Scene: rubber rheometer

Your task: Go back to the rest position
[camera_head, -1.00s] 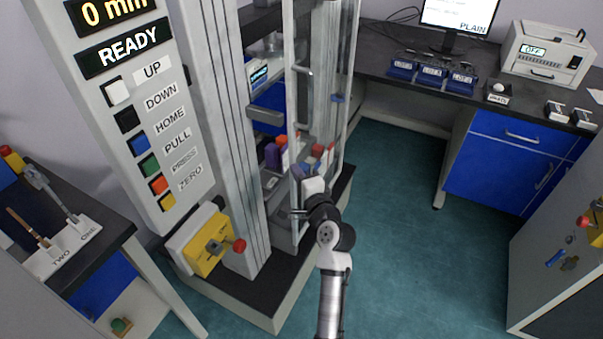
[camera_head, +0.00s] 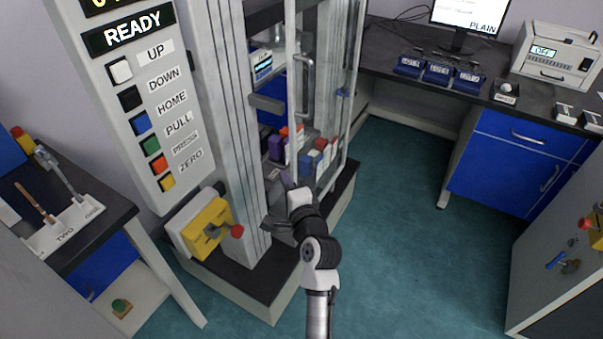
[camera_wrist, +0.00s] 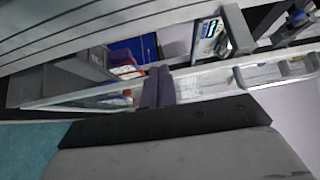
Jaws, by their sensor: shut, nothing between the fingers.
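My gripper (camera_head: 287,180) is in front of the tall test machine (camera_head: 225,130), by its clear door (camera_head: 318,120) with a long handle. Its fingers look shut and empty. In the wrist view, the dark fingers (camera_wrist: 158,88) are together in the middle, in front of the light door frame. I cannot tell whether they touch it. My arm reaches up from the bottom middle of the head view.
The control panel (camera_head: 148,190) reads READY. A yellow switch box (camera_head: 212,230) with a red-knobbed lever is left of my arm. Colored blocks (camera_head: 316,158) stand in the machine. A tool table (camera_head: 90,235) is at left, a bench (camera_head: 400,85) at the back.

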